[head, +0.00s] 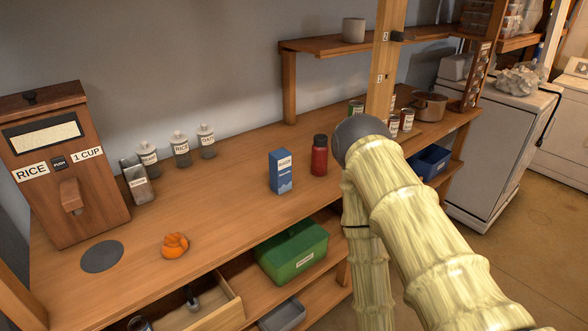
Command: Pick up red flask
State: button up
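The red flask (319,160) stands upright on the wooden counter (225,200), right of a blue box (281,172). It has a dark cap and its front is unobstructed. My pale, ridged arm rises in the right foreground, and its dark rounded joint shows just to the right of the flask in the picture. I cannot see my gripper or its fingers in this view, and nothing visible is holding the flask.
A rice dispenser (64,165), several bottles and an orange lump (175,245) stand on the left. A wooden post (384,65) and cans are behind my arm. A pot (429,105) is farther right. The counter left of the blue box is mostly clear.

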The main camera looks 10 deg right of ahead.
aim_at(320, 148)
jog(key=u, duration=0.4)
jog(key=k, duration=0.95)
jog(key=z, duration=0.35)
jog(key=i, duration=0.55)
jog(key=z, duration=0.8)
jog(key=i, duration=0.7)
